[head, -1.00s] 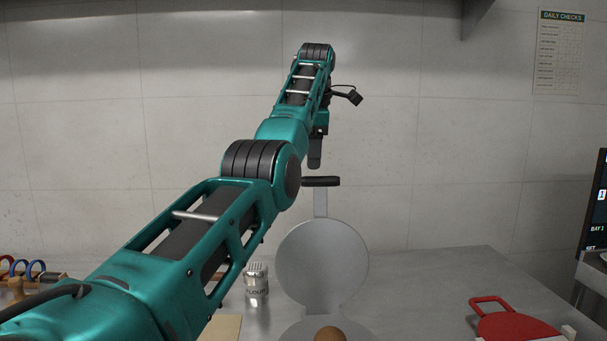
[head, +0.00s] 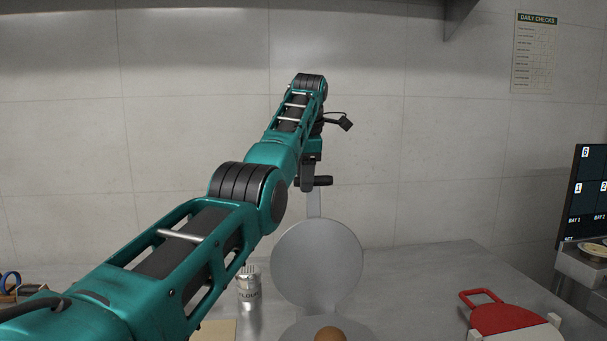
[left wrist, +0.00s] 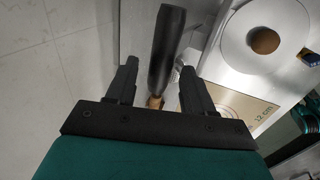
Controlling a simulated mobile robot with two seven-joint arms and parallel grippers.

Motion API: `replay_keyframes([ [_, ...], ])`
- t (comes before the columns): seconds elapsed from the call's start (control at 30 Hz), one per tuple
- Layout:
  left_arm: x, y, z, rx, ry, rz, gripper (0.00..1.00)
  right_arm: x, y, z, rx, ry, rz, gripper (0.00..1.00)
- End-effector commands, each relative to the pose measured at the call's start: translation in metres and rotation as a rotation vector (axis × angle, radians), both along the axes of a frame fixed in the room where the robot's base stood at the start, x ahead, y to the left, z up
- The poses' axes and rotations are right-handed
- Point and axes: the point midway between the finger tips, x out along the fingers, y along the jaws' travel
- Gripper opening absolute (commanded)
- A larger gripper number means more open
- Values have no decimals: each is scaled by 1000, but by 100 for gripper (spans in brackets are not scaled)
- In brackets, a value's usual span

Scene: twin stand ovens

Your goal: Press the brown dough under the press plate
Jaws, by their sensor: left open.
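The press stands open on the steel table, its round upper press plate (head: 317,264) raised upright. A black handle (head: 322,181) tops the plate's arm. The brown dough ball (head: 330,334) sits on the round lower plate (head: 292,335), cut by the bottom edge in the head view. The dough (left wrist: 264,41) and lower plate (left wrist: 235,45) also show in the left wrist view. My left gripper (head: 307,183) is open at the handle. In the left wrist view the handle (left wrist: 167,48) lies between its spread fingers; contact cannot be told. My right gripper is out of view.
A flour shaker (head: 249,289) stands left of the press, near a tan board (head: 219,331). A red tool with a handle (head: 500,317) lies at the right. A screen (head: 585,200) stands at the far right. Table between press and red tool is clear.

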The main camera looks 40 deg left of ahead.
Motion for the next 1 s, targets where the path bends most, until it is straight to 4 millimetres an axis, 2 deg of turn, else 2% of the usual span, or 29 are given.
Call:
replay_keyframes([
  [0.07,0,0,0,0,0,0,52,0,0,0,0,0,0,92],
  [0.6,0,0,0,0,0,0,0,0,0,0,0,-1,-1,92],
  [1.0,0,0,0,2,-1,0,0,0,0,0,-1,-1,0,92],
])
